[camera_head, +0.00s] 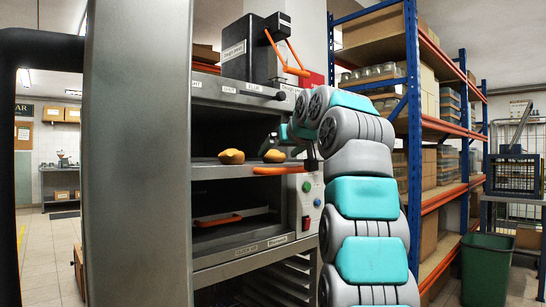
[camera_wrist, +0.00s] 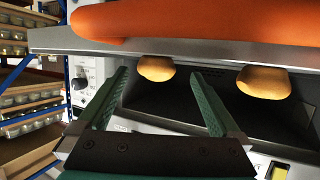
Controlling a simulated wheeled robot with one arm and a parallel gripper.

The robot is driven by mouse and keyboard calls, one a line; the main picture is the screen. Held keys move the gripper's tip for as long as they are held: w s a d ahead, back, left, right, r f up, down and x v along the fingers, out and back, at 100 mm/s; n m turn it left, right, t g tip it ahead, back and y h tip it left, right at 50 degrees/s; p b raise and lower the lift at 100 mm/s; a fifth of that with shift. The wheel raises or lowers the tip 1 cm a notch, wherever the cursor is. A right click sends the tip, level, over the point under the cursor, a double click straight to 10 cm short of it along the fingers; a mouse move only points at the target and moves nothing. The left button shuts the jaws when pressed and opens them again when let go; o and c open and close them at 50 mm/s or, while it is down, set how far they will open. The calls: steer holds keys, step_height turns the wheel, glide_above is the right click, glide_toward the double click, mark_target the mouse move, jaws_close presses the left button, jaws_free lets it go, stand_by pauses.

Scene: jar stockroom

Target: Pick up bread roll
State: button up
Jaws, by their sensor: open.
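Two golden-brown bread rolls lie in the opening of the oven's upper compartment. In the head view the left roll (camera_head: 231,156) is fully visible and the right roll (camera_head: 274,156) sits close to the end of my arm. The wrist view appears upside down; there one roll (camera_wrist: 155,68) shows between my fingertips and the other roll (camera_wrist: 265,82) lies off to the right, outside the fingers. My gripper (camera_wrist: 160,74) is open and empty, its two green fingers spread. I cannot tell how far the fingertips are from the roll.
An orange handle (camera_head: 281,170) runs along the compartment's front edge and crosses the top of the wrist view (camera_wrist: 190,22). A control panel (camera_head: 308,200) stands right of the openings. An orange-edged item (camera_head: 217,219) lies in the lower compartment. Shelving (camera_head: 414,130) stands at the right.

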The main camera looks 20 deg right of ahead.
mark_target(278, 154)
steer(key=p+x, duration=0.1)
steer(key=x, duration=0.3)
steer(key=shift+w+d, duration=0.15)
steer(key=shift+w, duration=0.15)
steer(key=c, duration=1.4)
steer(key=shift+s+r, duration=0.1)
